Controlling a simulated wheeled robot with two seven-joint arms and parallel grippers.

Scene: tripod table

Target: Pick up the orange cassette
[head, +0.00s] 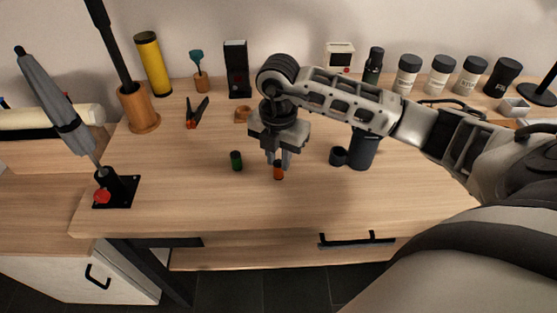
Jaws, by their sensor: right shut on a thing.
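The orange cassette (278,173) is a small orange cylinder with a dark end, upright near the middle of the wooden table. My right gripper (279,162) comes down over it from above, and its fingers are shut on the cassette's upper part. Whether the cassette's bottom touches the table cannot be told. A green cassette (236,160) of similar shape stands just to the left, apart from the gripper. My left gripper is not in view.
A dark cup (338,156) and a dark canister (363,152) stand to the right, beneath my right forearm. A black stand with a red knob (102,196) is at the left edge. The table's front strip (270,215) is clear.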

